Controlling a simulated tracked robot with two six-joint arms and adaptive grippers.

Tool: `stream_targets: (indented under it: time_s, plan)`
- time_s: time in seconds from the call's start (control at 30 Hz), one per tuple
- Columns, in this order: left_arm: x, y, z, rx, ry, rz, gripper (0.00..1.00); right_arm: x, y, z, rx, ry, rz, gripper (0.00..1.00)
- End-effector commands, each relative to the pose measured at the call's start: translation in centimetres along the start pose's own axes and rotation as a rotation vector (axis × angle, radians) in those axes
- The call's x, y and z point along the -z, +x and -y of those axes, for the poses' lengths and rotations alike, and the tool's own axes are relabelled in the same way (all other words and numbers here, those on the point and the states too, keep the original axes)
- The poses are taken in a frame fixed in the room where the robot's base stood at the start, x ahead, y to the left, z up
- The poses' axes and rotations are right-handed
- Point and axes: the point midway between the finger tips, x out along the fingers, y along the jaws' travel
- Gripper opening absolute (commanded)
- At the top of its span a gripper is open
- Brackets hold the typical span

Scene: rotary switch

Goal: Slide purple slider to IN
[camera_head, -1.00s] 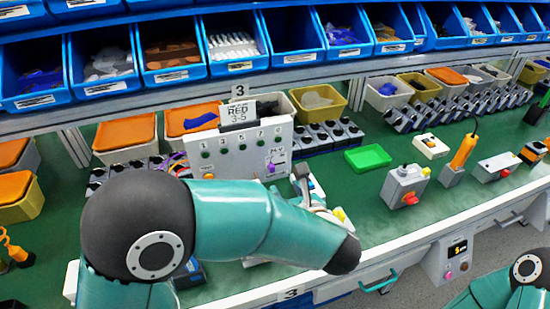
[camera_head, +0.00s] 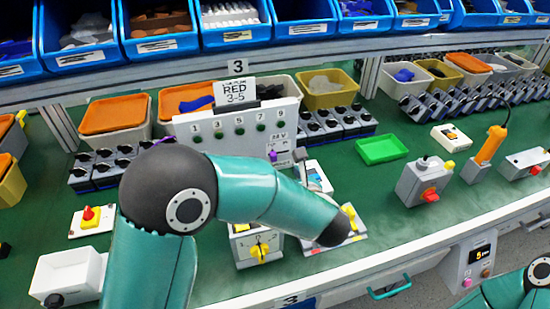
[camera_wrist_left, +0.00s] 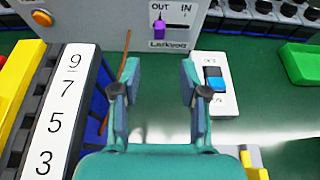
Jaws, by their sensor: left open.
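The purple slider (camera_wrist_left: 159,28) sits on the front of a light grey panel box (camera_wrist_left: 90,14) in the left wrist view. It stands under the OUT label, at the left end of a dark slot; the IN label (camera_wrist_left: 180,9) is to its right. In the head view the purple slider (camera_head: 273,156) is at the lower right of the panel (camera_head: 235,150). My left gripper (camera_wrist_left: 158,95) is open and empty, its fingers apart before the panel, the slider lying beyond and between them. My arm hides most of that gripper in the head view. My right gripper is out of view.
A white plate with a blue rocker switch (camera_wrist_left: 214,75) lies right of my left fingers. A strip numbered 9 to 3 (camera_wrist_left: 62,115) is to the left. A yellow rotary switch (camera_head: 259,252) stands near the bench front. A green tray (camera_head: 382,149) is farther right.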

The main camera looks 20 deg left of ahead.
Motion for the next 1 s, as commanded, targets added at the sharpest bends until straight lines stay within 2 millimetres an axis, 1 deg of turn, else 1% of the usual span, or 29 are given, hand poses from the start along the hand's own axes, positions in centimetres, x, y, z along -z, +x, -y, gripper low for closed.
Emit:
stream_targets:
  time_s: [0.03, 0.1, 0.3, 0.4, 0.5, 0.6, 0.7, 1.0]
  plan:
    - [-0.1, 1.2, -0.2, -0.007, 0.000, -0.002, 0.44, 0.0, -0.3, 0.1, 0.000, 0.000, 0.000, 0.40]
    - [-0.1, 2.8, -0.2, -0.006, -0.001, -0.002, 0.44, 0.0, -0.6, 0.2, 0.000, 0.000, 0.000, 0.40]
    - [-0.1, 7.0, -0.1, -0.005, -0.001, -0.001, 0.44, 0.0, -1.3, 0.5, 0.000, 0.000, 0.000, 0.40]
    - [-0.1, 8.8, -0.1, -0.003, -0.001, -0.001, 0.44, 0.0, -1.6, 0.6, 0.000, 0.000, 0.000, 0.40]
    - [-0.1, 10.1, 0.0, -0.002, -0.001, 0.000, 0.44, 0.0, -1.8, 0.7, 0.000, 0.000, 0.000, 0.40]
    - [0.0, 11.0, 0.0, 0.000, 0.000, -0.001, 0.44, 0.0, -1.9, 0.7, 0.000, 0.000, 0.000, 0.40]
    - [0.0, 11.5, 0.0, 0.001, 0.000, 0.000, 0.44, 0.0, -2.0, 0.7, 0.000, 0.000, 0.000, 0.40]
    - [0.0, 11.6, 0.1, 0.002, 0.000, 0.001, 0.44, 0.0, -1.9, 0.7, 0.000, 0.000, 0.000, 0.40]
